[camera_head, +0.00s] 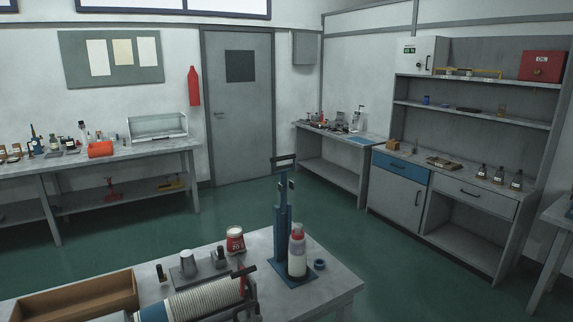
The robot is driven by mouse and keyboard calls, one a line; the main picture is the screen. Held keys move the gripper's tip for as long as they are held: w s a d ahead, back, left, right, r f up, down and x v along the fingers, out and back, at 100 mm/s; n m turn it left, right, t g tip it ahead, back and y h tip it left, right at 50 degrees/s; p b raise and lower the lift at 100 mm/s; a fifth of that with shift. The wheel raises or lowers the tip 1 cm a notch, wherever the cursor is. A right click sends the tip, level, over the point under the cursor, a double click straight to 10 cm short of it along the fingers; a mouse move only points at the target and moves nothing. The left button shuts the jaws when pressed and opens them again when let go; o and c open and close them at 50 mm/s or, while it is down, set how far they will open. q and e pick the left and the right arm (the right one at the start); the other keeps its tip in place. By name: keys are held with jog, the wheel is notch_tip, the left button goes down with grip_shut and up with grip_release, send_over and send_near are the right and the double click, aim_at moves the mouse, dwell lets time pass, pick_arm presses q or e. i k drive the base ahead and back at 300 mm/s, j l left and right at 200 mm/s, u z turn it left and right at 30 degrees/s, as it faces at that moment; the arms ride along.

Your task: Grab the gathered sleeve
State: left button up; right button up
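A white ribbed stack lying on its side (207,299), which looks like the gathered sleeve, is on the near table at the bottom of the head view. It sits in a dark holder, and a dark bar with a red part stands at its right end. Its lower edge is cut off by the frame. Neither of my grippers shows in this view.
The near grey table (338,284) also holds a wooden tray (78,299), a metal cup (188,265), a red-and-white tin (235,240), a blue upright press (283,220), a white bottle (297,252) and a blue ring (319,264). Green floor (400,270) is clear beyond.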

aim_at(297, 252)
jog(key=l+u, duration=0.1)
jog(key=u, duration=0.4)
jog(key=i+l+u, duration=0.1)
jog(key=u, duration=0.35)
jog(key=l+u, duration=0.15)
jog(key=u, duration=0.35)
jog(key=l+u, duration=0.4)
jog(key=k+l+u, duration=0.15)
jog(key=l+u, duration=0.2)
jog(key=l, duration=0.2)
jog(key=k+l+u, duration=0.1)
jog(key=l, duration=0.25)
jog(key=k+l+u, duration=0.15)
jog(key=l, duration=0.2)
jog(key=k+l+u, duration=0.1)
jog(key=l, duration=0.25)
